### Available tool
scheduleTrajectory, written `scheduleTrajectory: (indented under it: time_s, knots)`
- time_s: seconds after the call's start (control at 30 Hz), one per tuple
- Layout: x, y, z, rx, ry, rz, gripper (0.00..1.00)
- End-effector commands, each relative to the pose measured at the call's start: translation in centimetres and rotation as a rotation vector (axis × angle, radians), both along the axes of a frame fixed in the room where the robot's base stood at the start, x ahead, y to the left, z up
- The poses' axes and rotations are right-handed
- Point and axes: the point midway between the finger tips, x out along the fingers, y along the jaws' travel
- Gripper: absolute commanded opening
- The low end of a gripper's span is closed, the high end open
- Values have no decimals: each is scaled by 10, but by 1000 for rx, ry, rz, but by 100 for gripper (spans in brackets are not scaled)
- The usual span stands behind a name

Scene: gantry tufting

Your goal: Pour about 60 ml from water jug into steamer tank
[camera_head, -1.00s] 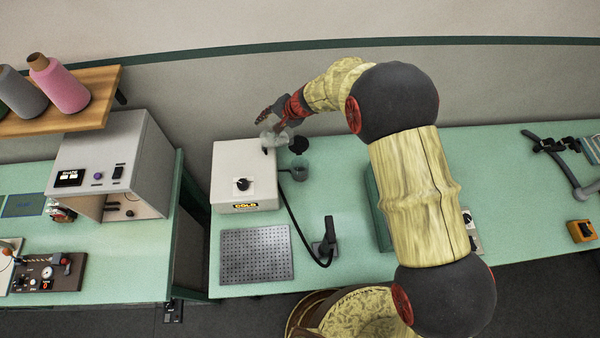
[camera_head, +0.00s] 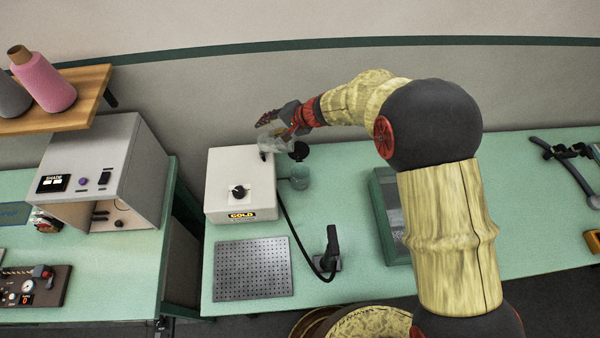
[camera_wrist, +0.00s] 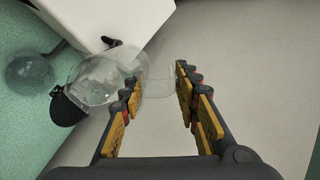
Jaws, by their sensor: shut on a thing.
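The clear water jug (camera_head: 272,141) is held above the back right corner of the white steamer (camera_head: 240,183). My gripper (camera_wrist: 160,82) is shut on the jug's handle side; the jug also shows in the wrist view (camera_wrist: 92,82). The see-through steamer tank (camera_head: 298,178) sits at the steamer's right side, lower and nearer than the jug. The round black cap (camera_head: 300,151) is behind the tank. In the wrist view the tank (camera_wrist: 28,72) is left of the jug, apart from it. I cannot tell the water level or the jug's exact tilt.
A black steam wand (camera_head: 331,249) with a hose stands on the green table. A perforated metal plate (camera_head: 253,268) lies in front of the steamer. A dark green tray (camera_head: 388,225) is at right. A grey cabinet (camera_head: 95,175) stands on the left table, across a gap.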

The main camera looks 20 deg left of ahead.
Motion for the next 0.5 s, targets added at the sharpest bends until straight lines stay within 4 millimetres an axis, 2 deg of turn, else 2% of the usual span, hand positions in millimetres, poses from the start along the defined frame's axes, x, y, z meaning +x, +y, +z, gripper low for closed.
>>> scheduleTrajectory:
  time_s: [0.5]
  knots:
    - [0, -3, -2, 45, -5, 0, 0]
